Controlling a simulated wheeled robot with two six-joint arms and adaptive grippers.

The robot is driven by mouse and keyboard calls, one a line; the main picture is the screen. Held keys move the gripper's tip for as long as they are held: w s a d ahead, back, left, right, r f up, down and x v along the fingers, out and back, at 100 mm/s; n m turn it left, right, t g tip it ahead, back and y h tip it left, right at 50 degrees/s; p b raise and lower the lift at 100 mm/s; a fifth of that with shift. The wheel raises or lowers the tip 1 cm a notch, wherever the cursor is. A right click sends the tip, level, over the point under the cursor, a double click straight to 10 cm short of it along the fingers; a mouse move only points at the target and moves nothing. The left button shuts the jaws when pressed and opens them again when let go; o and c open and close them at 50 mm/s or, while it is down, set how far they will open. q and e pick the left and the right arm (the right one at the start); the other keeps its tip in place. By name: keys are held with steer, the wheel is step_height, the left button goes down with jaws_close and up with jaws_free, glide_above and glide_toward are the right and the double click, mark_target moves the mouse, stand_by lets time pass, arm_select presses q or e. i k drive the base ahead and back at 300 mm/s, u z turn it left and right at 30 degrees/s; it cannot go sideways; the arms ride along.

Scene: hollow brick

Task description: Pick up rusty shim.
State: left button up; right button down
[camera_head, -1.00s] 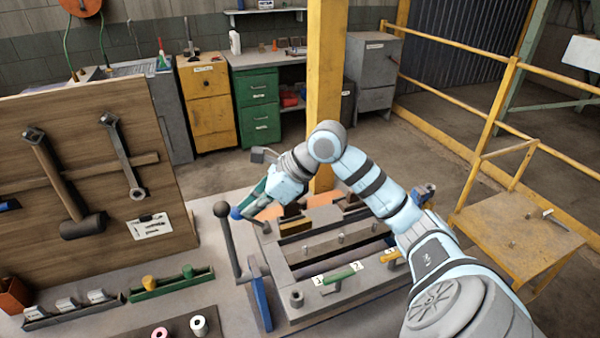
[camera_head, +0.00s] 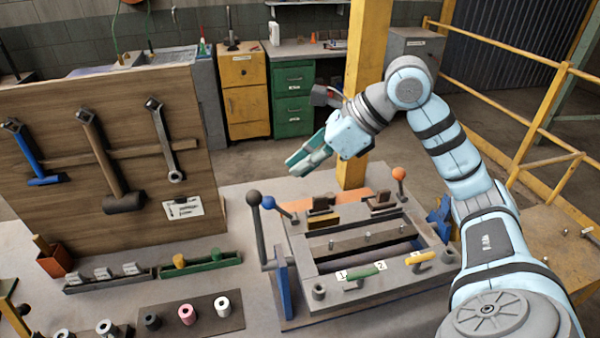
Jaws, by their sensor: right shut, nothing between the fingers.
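I cannot single out the rusty shim for sure. Flat orange-brown strips (camera_head: 345,194) lie behind the grey mould frame (camera_head: 340,268), and a tan-brown block (camera_head: 322,221) sits on the frame's back left. My right gripper (camera_head: 302,163) is shut and empty. It hangs in the air above and behind the frame's back left, pointing left and down, apart from everything. My left gripper is out of view.
A black-knobbed lever (camera_head: 254,199), a blue-knobbed lever (camera_head: 269,203) and an orange-knobbed lever (camera_head: 399,174) rise around the frame. A tool board (camera_head: 100,160) stands left. Rollers on a dark mat (camera_head: 180,318) lie front left. A yellow post (camera_head: 366,100) stands behind.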

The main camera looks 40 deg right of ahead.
mark_target(320, 204)
steer(key=k, duration=1.5)
